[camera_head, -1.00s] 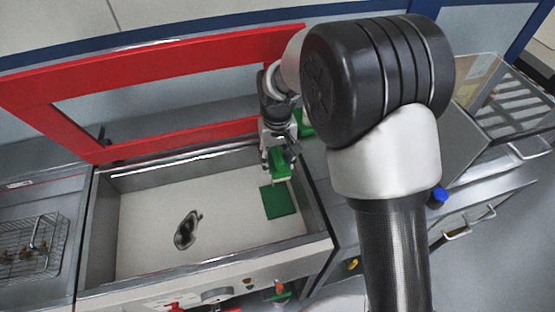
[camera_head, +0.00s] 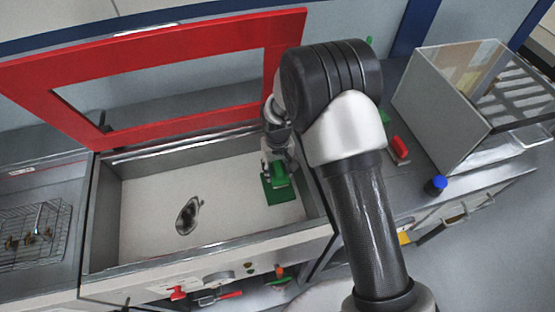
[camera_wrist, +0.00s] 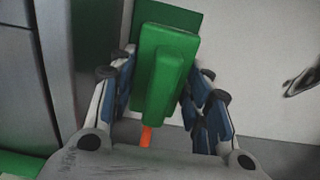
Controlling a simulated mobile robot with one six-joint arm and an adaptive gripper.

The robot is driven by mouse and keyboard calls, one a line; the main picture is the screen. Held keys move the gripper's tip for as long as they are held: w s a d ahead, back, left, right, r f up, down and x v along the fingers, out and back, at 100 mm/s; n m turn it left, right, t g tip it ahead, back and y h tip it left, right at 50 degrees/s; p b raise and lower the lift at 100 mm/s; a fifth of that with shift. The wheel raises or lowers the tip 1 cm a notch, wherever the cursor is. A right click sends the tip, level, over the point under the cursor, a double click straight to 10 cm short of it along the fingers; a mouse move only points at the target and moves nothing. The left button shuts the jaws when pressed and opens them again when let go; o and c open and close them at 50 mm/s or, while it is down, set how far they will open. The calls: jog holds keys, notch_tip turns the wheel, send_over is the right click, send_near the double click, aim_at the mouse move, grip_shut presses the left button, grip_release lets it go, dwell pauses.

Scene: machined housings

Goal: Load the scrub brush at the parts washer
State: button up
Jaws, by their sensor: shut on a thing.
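The scrub brush (camera_head: 280,179) is green and blocky. My gripper (camera_head: 273,161) is shut on it and holds it inside the right part of the parts washer's basin (camera_head: 145,232). In the wrist view the brush (camera_wrist: 163,75) sits between the two blue-padded fingers of my gripper (camera_wrist: 160,88). A dark green square (camera_head: 284,197) lies flat on the basin floor, and the brush overlaps it in the head view. The square also shows beyond the brush in the wrist view (camera_wrist: 188,17). I cannot tell whether the brush touches it.
A dark metal part (camera_head: 187,215) lies on the basin floor. The red-framed lid (camera_head: 60,115) stands raised behind. A wire basket (camera_head: 45,240) is at left. A red item (camera_head: 399,148), a blue-capped item (camera_head: 436,185) and a clear-sided box (camera_head: 432,105) are at right.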

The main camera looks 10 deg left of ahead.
aim_at(278, 180)
jog(key=shift+f+b, duration=1.7)
jog(key=shift+f, duration=1.2)
jog(key=shift+f+b, duration=0.45)
jog(key=shift+f, duration=0.15)
jog(key=shift+r, duration=0.15)
jog(key=shift+r+p, duration=2.1)
jog(key=shift+r, duration=1.3)
